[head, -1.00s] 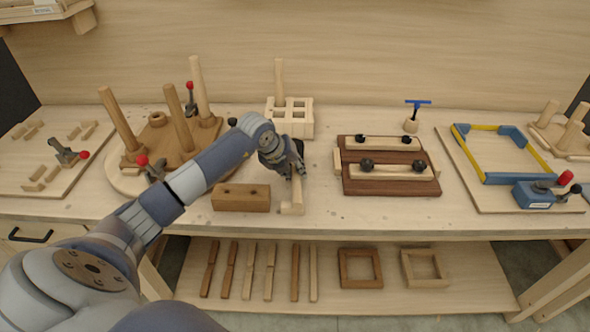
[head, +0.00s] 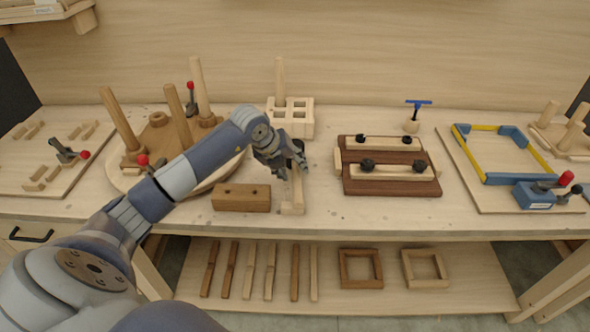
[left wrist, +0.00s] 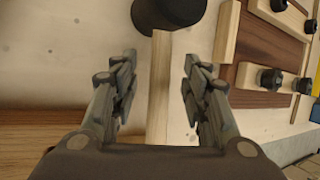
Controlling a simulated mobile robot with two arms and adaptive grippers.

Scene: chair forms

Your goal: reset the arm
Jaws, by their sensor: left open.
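My left arm reaches in from the left in the head view. My left gripper (head: 288,168) is over the bench, just above a light wooden piece (head: 293,204) that lies near the front edge. In the left wrist view the open fingers (left wrist: 155,92) stand on both sides of this light wooden bar (left wrist: 160,75), with gaps on each side. A black round object (left wrist: 175,12) is at the bar's far end. My right gripper does not show.
A brown block with two holes (head: 241,198) lies just left of the gripper. A dark clamp jig (head: 391,184) lies to the right. A round fixture with pegs (head: 118,182) stands at the left, near my forearm. A slotted light block (head: 303,128) stands behind.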

